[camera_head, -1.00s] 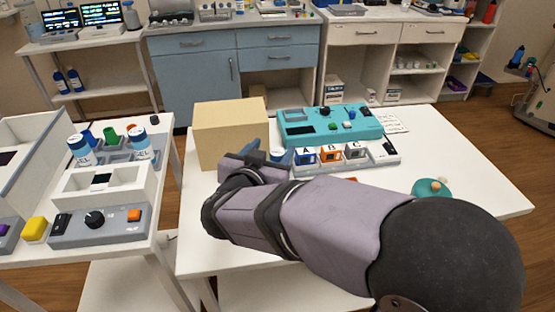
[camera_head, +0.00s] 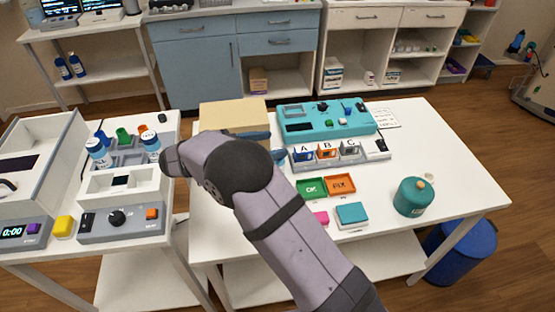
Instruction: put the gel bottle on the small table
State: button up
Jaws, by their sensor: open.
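Two white bottles with blue caps stand in a grey rack on the left table: a left one (camera_head: 97,151) and a right one (camera_head: 151,143). Their label letters are too small to read surely, so I cannot tell which is the gel bottle. I cannot tell which surface is the small table; the left white table (camera_head: 135,262) and middle white table (camera_head: 450,180) are both near.
A cardboard box (camera_head: 233,115), teal device (camera_head: 325,122), green and orange trays (camera_head: 311,188) and teal canister (camera_head: 413,198) stand on the middle table. A grey control panel (camera_head: 125,223) lies on the left table. A gap separates the tables. A blue bin (camera_head: 467,250) stands at right.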

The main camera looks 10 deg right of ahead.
jog(key=shift+f, duration=2.05)
notch_tip(320, 180, down, 3)
jog(key=shift+f+p, duration=0.1)
jog(key=shift+p, duration=0.4)
jog(key=shift+r+p+x, duration=0.2)
jog(key=shift+p+x, duration=0.3)
jog(key=shift+x, duration=0.6)
jog(key=shift+w+d+f, duration=0.15)
jog(key=shift+d+f, duration=0.1)
jog(key=shift+d, duration=0.15)
jog(key=c, duration=1.3)
jog(key=shift+r, duration=0.2)
